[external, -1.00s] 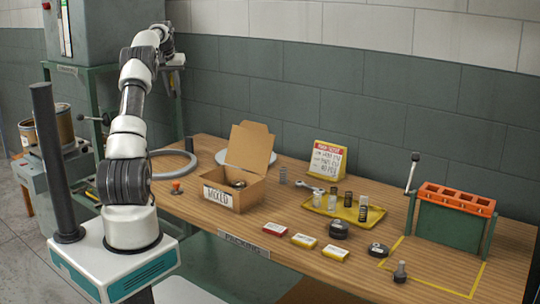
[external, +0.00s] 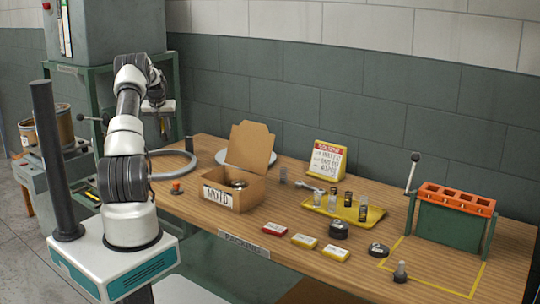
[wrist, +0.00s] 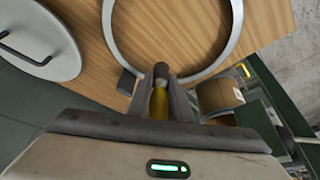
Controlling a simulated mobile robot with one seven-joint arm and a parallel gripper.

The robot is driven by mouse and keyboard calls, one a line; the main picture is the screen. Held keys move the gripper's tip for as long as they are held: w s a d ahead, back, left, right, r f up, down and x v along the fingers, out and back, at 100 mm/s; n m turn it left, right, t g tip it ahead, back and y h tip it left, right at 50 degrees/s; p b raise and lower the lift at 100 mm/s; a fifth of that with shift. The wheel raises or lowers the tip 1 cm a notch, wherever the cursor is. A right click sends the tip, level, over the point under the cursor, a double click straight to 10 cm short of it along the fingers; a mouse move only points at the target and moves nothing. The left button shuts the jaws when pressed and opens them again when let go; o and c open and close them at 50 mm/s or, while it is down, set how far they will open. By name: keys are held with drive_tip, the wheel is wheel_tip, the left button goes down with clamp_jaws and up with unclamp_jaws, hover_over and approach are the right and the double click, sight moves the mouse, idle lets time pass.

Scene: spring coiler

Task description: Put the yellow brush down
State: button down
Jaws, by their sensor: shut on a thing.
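My gripper (wrist: 160,88) is shut on the yellow brush (wrist: 158,104). In the wrist view the brush's yellow body shows between the fingers, with a dark end (wrist: 161,70) beyond them. The brush is over or near the wooden bench (wrist: 165,20), beside a large grey ring; I cannot tell its height exactly. In the external view my gripper (external: 164,124) hangs above the bench's far left end, and the brush is too small to make out there.
The grey ring (external: 172,164) lies on the bench's left end. A round lid with a handle (wrist: 38,38) is at the wrist view's left. A green rack (external: 92,100) stands left.

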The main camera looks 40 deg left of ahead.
wheel_tip(320, 180, down, 10)
drive_tip(key=shift+f, duration=0.2)
idle(0.3)
drive_tip(key=shift+f, duration=0.25)
drive_tip(key=c, duration=1.6)
unclamp_jaws()
drive_tip(key=shift+r, duration=0.1)
drive_tip(key=shift+r, duration=0.5)
drive_tip(key=v, duration=1.1)
drive_tip(key=shift+s+r, duration=0.1)
drive_tip(key=shift+r, duration=0.05)
